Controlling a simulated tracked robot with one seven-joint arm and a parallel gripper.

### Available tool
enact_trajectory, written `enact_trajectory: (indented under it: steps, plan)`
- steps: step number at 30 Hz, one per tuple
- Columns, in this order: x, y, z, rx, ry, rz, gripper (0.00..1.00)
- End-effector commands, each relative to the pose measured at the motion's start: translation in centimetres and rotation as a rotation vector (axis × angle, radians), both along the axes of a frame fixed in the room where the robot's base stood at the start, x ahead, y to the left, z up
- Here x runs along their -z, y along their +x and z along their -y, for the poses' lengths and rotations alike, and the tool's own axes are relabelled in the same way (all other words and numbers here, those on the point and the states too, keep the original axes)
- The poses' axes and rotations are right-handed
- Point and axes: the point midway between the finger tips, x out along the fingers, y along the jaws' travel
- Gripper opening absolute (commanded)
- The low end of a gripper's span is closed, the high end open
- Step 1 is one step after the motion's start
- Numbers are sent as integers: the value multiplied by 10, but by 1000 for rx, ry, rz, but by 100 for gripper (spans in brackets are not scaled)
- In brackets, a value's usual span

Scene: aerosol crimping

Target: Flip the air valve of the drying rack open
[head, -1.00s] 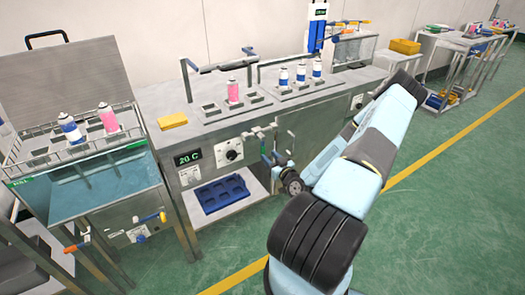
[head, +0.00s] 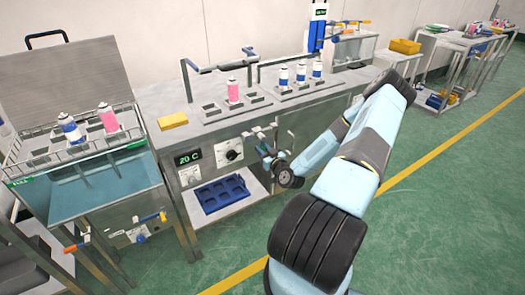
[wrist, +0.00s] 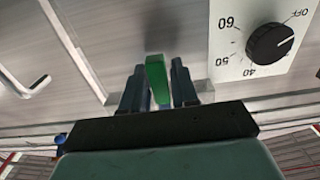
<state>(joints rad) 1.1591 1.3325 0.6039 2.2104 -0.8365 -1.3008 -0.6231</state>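A green lever handle (wrist: 157,80), which looks like the air valve's handle, stands between the two fingers of my gripper (wrist: 158,88) in the wrist view. The fingers lie close along both sides of it. I cannot tell whether they press on it. In the head view, my gripper (head: 264,142) is at the front face of the metal bench (head: 200,142), right of the dial. The handle is not clear there, and the valve body is mostly hidden. Pink and white cans, one of them the pink can (head: 233,91), stand in racks on the bench top.
A dial (wrist: 270,43) is right of my gripper in the wrist view, and a bent metal handle (wrist: 38,82) is at the left. A blue tray (head: 221,193) lies on the lower shelf. A water bath (head: 105,188) stands at the left. The green floor in front is clear.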

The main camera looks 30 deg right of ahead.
Motion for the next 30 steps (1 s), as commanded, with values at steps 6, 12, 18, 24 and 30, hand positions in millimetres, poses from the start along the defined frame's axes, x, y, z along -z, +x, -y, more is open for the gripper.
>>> enact_trajectory:
  steps: [6,12,18,24,30]
  plan:
    - [0,0,0,0,0,0,7]
    - [0,0,0,0,0,0,0]
    - [0,0,0,0,0,0,0]
    - [0,0,0,-1,-12,0,0]
    - [0,0,5,-1,-81,3,0]
